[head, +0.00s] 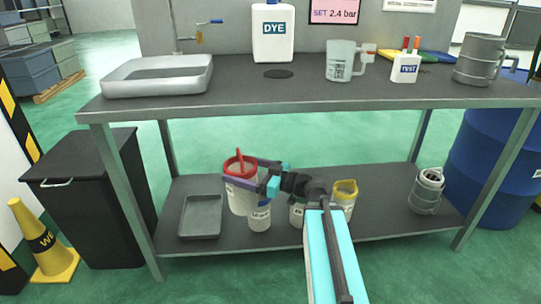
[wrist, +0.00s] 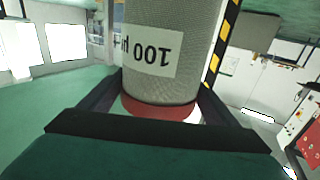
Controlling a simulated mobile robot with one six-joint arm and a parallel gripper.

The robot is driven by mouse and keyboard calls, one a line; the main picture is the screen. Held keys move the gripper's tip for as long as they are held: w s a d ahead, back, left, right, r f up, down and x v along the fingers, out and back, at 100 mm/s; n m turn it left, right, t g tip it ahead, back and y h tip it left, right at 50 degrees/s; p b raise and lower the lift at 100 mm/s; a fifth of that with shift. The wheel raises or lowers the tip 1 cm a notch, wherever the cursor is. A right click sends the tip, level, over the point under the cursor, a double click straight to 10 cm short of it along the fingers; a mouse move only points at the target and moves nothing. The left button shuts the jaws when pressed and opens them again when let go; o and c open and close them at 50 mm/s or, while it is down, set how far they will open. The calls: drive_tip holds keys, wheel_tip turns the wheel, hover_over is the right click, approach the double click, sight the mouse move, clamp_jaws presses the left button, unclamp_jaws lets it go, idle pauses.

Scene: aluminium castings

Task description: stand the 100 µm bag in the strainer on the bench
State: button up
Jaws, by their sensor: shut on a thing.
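The 100 µm bag (head: 240,197) is a pale mesh cylinder with a red ring and a red upright handle. It is upright at the lower shelf, left of the middle; I cannot tell whether its base touches the shelf. My gripper (head: 239,171) is shut on it near the red ring. In the wrist view the bag (wrist: 165,50) appears inverted, its label upside down and its ring low between the fingers (wrist: 158,97). The strainer (head: 479,61), a grey metal cylinder with a side handle, stands at the bench top's right end. Its inside is barely visible.
Close to the held bag are a smaller pale container (head: 260,217) and a grey tray (head: 200,216). A yellow-ringed bag (head: 344,198) and another metal cylinder (head: 427,191) stand farther right. The bench top (head: 230,91) overhangs the shelf. It carries a jug (head: 341,62) and a bottle (head: 405,67).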

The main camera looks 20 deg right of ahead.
drive_tip(key=s+a+f+n+g+y, duration=0.2)
drive_tip(key=a, duration=0.4)
drive_tip(key=shift+s+a+g+y+b, duration=0.3)
drive_tip(key=shift+s+g, duration=0.1)
drive_tip(key=shift+a+n, duration=0.1)
drive_tip(key=shift+n, duration=0.2)
